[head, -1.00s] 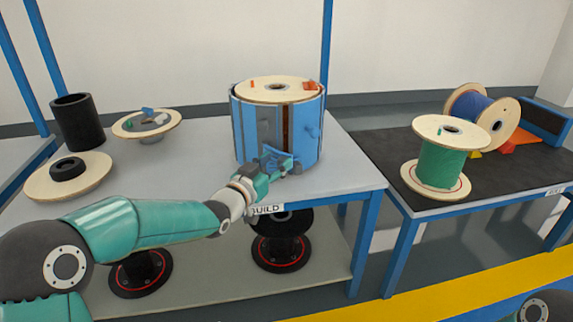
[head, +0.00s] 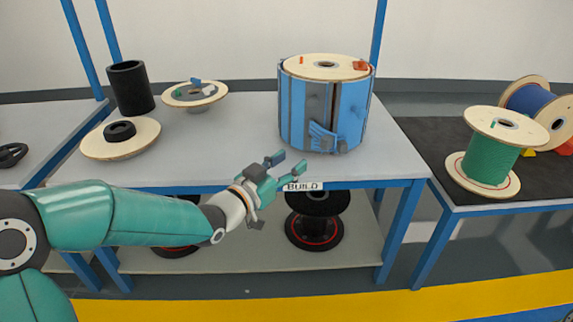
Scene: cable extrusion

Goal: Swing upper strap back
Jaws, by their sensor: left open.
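A large reel with a pale wooden top flange (head: 326,67) stands upright on the build table. Blue curved panels (head: 353,110) wrap its side, with a dark grey upright gap (head: 318,101) at the front. A blue bracket-like strap piece (head: 323,137) sticks out low on the front; I cannot tell which strap it is. No separate upper strap is clear to me. My left gripper (head: 288,164) is open and empty at the table's front edge, below and left of the reel and apart from it. My right gripper is out of view.
On the build table (head: 225,150), a black cylinder (head: 130,88), a wooden disc with a black ring (head: 120,138) and a small wooden-flanged piece (head: 195,94) stand left. Black reels (head: 315,222) sit on the lower shelf. A green reel (head: 489,150) stands on the right table.

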